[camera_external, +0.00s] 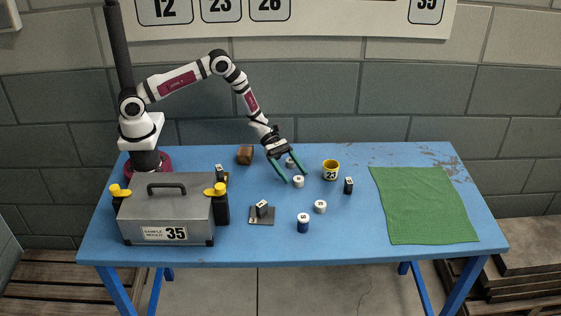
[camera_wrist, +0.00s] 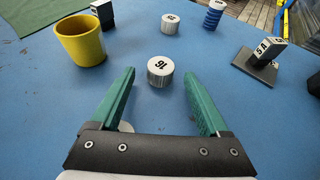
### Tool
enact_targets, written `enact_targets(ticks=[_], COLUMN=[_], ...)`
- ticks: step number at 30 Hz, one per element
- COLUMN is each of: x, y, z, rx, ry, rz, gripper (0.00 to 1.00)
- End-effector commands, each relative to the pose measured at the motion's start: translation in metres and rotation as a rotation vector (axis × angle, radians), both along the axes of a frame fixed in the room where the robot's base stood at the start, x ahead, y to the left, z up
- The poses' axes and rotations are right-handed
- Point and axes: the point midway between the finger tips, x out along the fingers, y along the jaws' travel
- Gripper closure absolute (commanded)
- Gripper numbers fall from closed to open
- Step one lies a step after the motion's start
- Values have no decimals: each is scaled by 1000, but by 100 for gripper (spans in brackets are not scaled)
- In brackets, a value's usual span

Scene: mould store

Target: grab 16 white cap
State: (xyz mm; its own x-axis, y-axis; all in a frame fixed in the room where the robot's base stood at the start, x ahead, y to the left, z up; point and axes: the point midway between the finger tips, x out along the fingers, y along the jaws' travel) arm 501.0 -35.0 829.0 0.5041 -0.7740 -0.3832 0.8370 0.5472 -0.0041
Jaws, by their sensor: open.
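A short white cap marked 16 (camera_wrist: 159,72) stands on the blue table in the wrist view, centred between my fingertips in the picture. It also shows in the external view (camera_external: 298,182), close by the fingertips. My gripper (camera_external: 295,178) is open and empty, its green fingers pointing down at the table; in the wrist view the fingers (camera_wrist: 159,76) are spread wide. A second white cap (camera_wrist: 171,23) stands farther off, its number hard to read. A third white cap (camera_wrist: 126,127) is mostly hidden behind the gripper body.
A yellow cup (camera_external: 331,171) and a black block (camera_external: 348,186) stand to the right. A blue ribbed cylinder (camera_external: 303,224) and a dark plate (camera_external: 262,218) with an upright block are nearer the front. A grey case (camera_external: 165,208) is left; a green cloth (camera_external: 424,205) lies right.

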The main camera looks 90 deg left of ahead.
Motion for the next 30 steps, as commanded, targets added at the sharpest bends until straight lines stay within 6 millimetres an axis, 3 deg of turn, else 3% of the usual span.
enact_targets(ticks=[3, 10, 23, 30], x=[9, 11, 11, 11], y=[-16, -19, -19, -19], z=[-5, -6, -6, -5], rx=[2, 1, 1, 2], ry=[-3, -3, -3, -4], rz=[-6, -5, -5, -5], gripper=[21, 21, 97, 100])
